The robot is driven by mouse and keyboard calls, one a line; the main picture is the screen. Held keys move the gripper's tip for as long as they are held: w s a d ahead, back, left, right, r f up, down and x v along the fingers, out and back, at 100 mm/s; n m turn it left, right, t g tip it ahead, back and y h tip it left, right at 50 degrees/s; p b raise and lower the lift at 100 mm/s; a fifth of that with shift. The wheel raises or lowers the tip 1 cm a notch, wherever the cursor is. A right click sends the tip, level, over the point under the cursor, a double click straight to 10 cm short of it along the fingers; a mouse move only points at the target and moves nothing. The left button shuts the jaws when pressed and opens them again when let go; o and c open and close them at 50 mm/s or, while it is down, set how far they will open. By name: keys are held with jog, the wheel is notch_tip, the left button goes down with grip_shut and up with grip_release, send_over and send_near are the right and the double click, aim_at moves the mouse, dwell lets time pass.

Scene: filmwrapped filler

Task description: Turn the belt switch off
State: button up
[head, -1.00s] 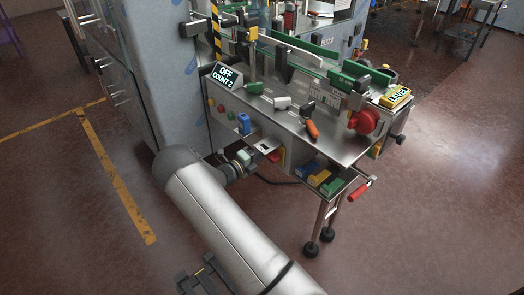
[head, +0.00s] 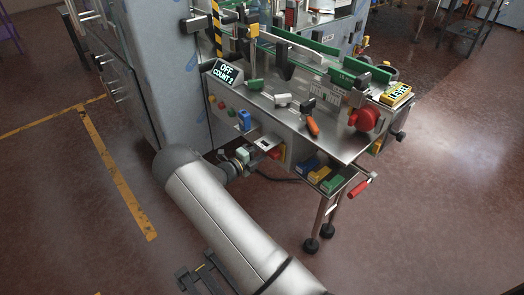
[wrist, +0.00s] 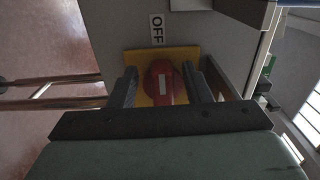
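My gripper (wrist: 161,85) has one finger on each side of the knob. The fingers are apart, with a narrow gap on the left; contact on the right cannot be told. In the head view my gripper (head: 244,156) is low at the machine's front, beside the red knob (head: 274,152). The display (head: 226,73) reads OFF, COUNT 2.
A small shelf with a blue item (head: 244,120) juts out above my gripper. A bin of coloured blocks (head: 319,173) and a red-handled lever (head: 361,186) are to the right. A red handwheel (head: 364,118) and yellow LEVEL sign (head: 397,95) are at the right end. Floor in front is open.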

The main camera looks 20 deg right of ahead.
jog(key=b+v, duration=0.2)
jog(key=v, duration=1.5)
jog(key=shift+a, duration=0.15)
jog(key=shift+s+r, duration=0.1)
jog(key=shift+s, duration=0.05)
jog(key=s+d+r+m+g+y, duration=0.3)
jog(key=s+r+m+g+y, duration=0.15)
jog(key=s+m, duration=0.35)
jog(key=s+d+r+m+g+y, duration=0.25)
jog(key=s+r+m, duration=0.35)
jog(key=m, duration=0.4)
jog(key=s+a+r+m+y, duration=0.2)
jog(key=s+m+y, duration=0.1)
jog(key=s+m, duration=0.3)
jog(key=s+a+r+m+t+y, duration=0.1)
jog(key=s+a+r+m+y, duration=0.1)
jog(key=s+m+y, duration=0.2)
jog(key=s+a+r+m+t+y, duration=0.1)
jog(key=s+a+r+m+y, duration=0.1)
jog(key=s+m, duration=0.7)
jog(key=shift+a+r+m+y, duration=0.4)
jog(key=shift+m+y, duration=0.3)
jog(key=shift+m, duration=0.4)
